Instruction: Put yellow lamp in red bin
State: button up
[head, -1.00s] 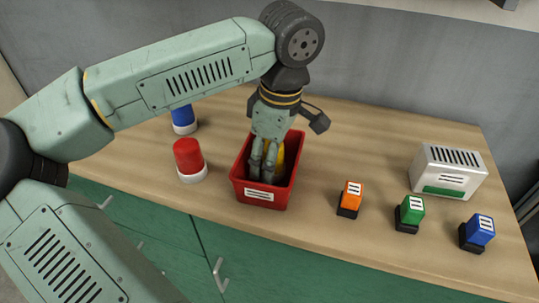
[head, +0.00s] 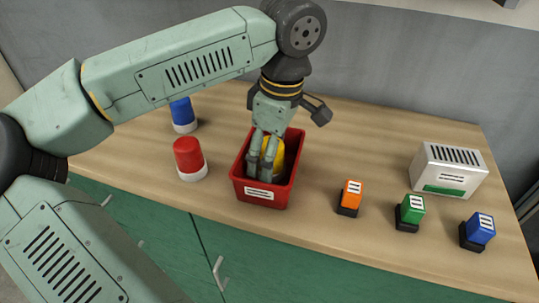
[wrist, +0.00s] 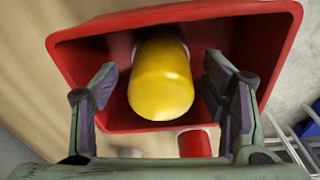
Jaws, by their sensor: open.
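The yellow lamp (wrist: 161,82) lies inside the red bin (wrist: 85,55) in the wrist view. In the head view the lamp (head: 277,155) shows partly behind my fingers, within the walls of the bin (head: 262,194). My gripper (head: 261,172) points down into the bin. In the wrist view my gripper (wrist: 160,100) is open, with one finger on each side of the lamp and a gap to it on both sides. The lamp's base is mostly hidden.
A red lamp (head: 188,156) stands left of the bin, and a blue lamp (head: 182,114) stands behind it. Orange (head: 351,194), green (head: 412,208) and blue (head: 481,229) blocks on black bases and a white box (head: 447,168) stand to the right. The table between is clear.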

jog(key=r, duration=0.7)
jog(key=d+r+b, duration=0.1)
jog(key=r, duration=0.2)
jog(key=shift+s+d+r, duration=0.1)
jog(key=shift+s+r, duration=0.2)
jog(key=shift+r, duration=0.1)
jog(key=shift+d, duration=0.1)
